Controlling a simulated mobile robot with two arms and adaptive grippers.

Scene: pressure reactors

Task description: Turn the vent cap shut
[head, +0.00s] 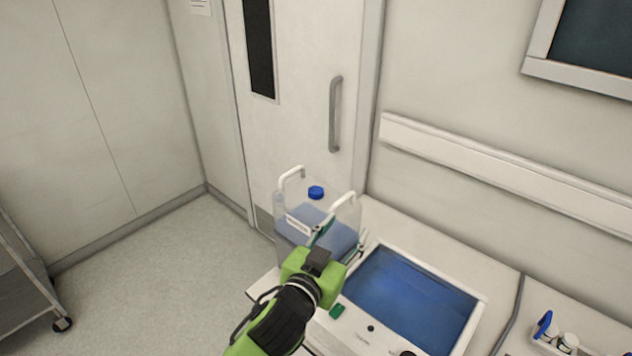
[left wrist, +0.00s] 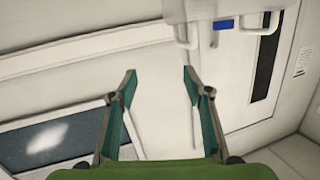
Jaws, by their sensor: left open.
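A clear carboy with blue liquid (head: 315,237) stands on the left end of the bench in the head view. It has two white handles and a blue vent cap (head: 316,192) on top between them. The cap also shows near the top edge of the left wrist view (left wrist: 223,24), beyond the fingertips. My left gripper (head: 340,236) is open and empty, in front of the carboy and lower than the cap; its fingers stand wide apart in the left wrist view (left wrist: 158,73). The cap's thread is too small to see. My right gripper is not in view.
A blue-filled basin (head: 410,298) is set in the bench right of my left arm. A small rack with blue and white items (head: 565,342) is at the lower right. A door (head: 300,110) with a handle is behind the carboy. A cart (head: 25,290) stands far left; floor between is clear.

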